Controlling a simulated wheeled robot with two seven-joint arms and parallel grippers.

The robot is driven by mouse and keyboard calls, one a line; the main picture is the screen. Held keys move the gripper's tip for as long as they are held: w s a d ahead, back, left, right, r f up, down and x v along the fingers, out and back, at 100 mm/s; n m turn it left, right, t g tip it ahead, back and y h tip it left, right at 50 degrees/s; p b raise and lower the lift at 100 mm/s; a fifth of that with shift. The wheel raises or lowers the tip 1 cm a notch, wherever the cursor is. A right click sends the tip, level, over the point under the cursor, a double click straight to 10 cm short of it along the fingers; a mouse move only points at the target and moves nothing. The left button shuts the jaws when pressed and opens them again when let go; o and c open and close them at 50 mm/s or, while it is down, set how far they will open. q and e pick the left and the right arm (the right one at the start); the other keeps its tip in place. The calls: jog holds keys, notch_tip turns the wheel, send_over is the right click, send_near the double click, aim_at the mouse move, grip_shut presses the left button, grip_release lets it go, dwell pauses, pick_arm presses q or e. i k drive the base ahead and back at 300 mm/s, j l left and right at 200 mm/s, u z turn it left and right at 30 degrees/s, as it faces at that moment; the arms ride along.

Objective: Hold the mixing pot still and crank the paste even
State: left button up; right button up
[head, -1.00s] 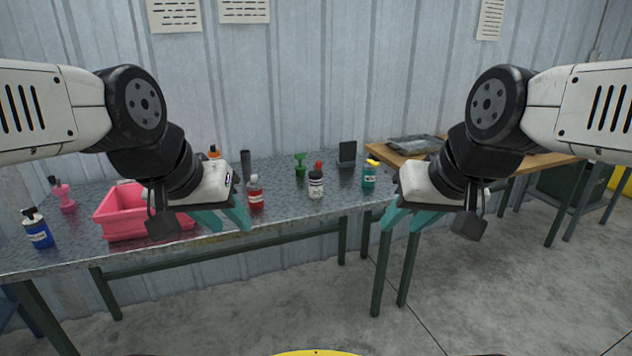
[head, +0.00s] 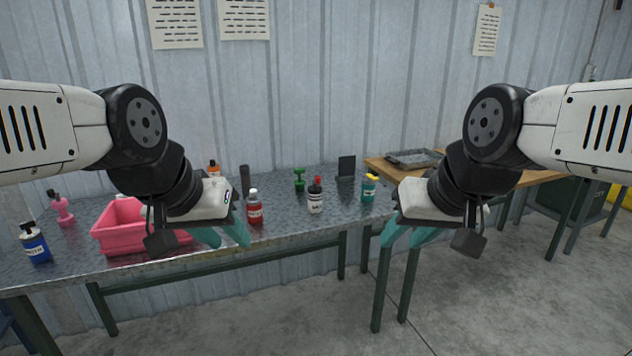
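No mixing pot with a crank can be clearly made out in the head view. A small green stemmed item (head: 299,180) and a pink one of similar shape (head: 60,208) stand on the metal table (head: 290,220); I cannot tell what they are. My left gripper (head: 222,238) has teal fingers spread apart, empty, in front of the table's front edge near the pink bin. My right gripper (head: 408,235) is also spread and empty, off the table's right end. My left gripper and arm hide part of the bin and tabletop.
A wooden table with a dark tray (head: 413,158) adjoins right.

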aim_at(316, 182)
jog(key=l+u, duration=0.15)
jog(key=u, duration=0.2)
jog(key=i+l+u, duration=0.1)
jog(key=u, duration=0.25)
jog(key=l+u, duration=0.3)
jog(key=l, duration=0.6)
jog(key=l+u, duration=0.25)
jog(key=l, duration=1.6)
